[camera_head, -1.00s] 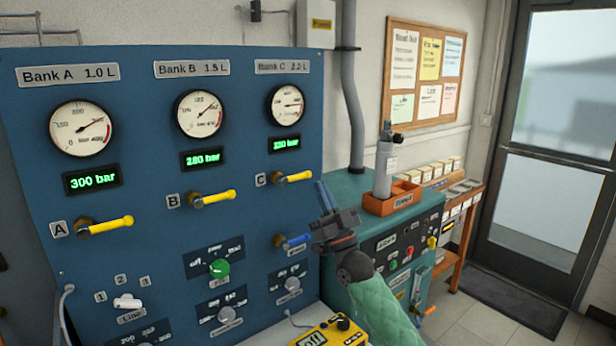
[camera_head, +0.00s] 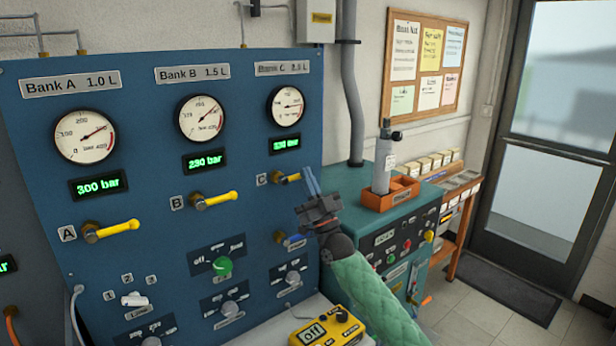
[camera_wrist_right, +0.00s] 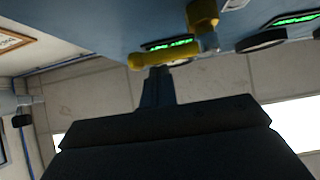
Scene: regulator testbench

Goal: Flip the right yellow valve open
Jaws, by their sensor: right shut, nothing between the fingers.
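The right yellow valve is the lever marked C (camera_head: 289,179) on the blue panel (camera_head: 150,180), below the Bank C gauge. Its lever points sideways to the right, and its outer end is hidden behind my right gripper's fingers. My right gripper (camera_head: 311,182) is shut and empty, with its fingertips at the lever's outer end. In the right wrist view the yellow lever (camera_wrist_right: 165,58) crosses just beyond the fingertips (camera_wrist_right: 156,72); I cannot tell whether they touch. Yellow valves A (camera_head: 110,230) and B (camera_head: 214,200) also point right. My left gripper is not in view.
A blue-handled valve (camera_head: 294,241) sits below valve C, near my right gripper. A teal cabinet (camera_head: 348,182) with an orange tray (camera_head: 392,201) and a grey cylinder (camera_head: 383,165) stands to the right. A yellow box (camera_head: 328,329) lies below the panel.

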